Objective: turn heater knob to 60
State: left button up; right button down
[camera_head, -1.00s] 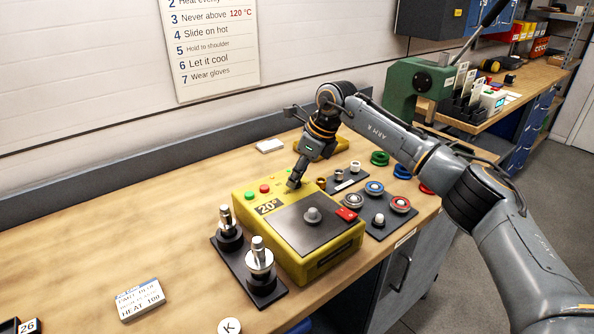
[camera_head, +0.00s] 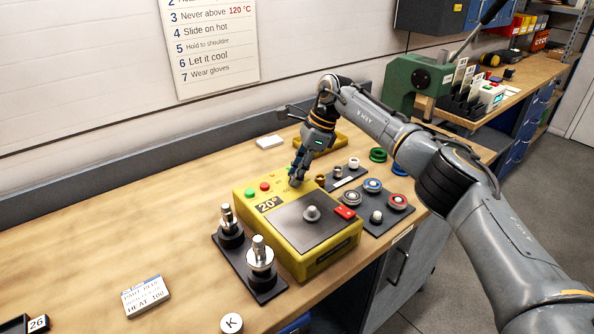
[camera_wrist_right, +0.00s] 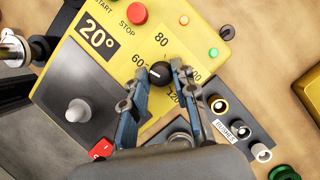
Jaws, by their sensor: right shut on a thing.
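The yellow heater box (camera_head: 318,264) stands on the wooden bench, with a dark plate on top and a display (camera_head: 269,204) reading 20°. In the right wrist view the black heater knob (camera_wrist_right: 160,72) sits between printed numbers 60, 80 and 120. Its short white mark points left, toward the side of the 60; the exact reading is unclear. My right gripper (camera_head: 294,181) reaches down to the box's back right corner. In the wrist view its fingers (camera_wrist_right: 160,76) are shut on the knob, one on each side. My left gripper is not in view.
Green and red buttons (camera_head: 265,186) lie left of the knob. A black stand with metal posts (camera_head: 261,262) is left of the box. A panel of rings (camera_head: 372,218) is at right. A white card (camera_head: 145,295) lies front left. The left bench is mostly clear.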

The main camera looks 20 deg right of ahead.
dwell(0.3)
jog(key=c, duration=1.1)
grip_release()
jog(key=shift+o, duration=0.2)
jog(key=shift+d+r, duration=0.1)
jog(key=shift+r, duration=0.1)
jog(key=v, duration=1.1)
jog(key=shift+r, duration=0.25)
jog(key=shift+f, duration=0.1)
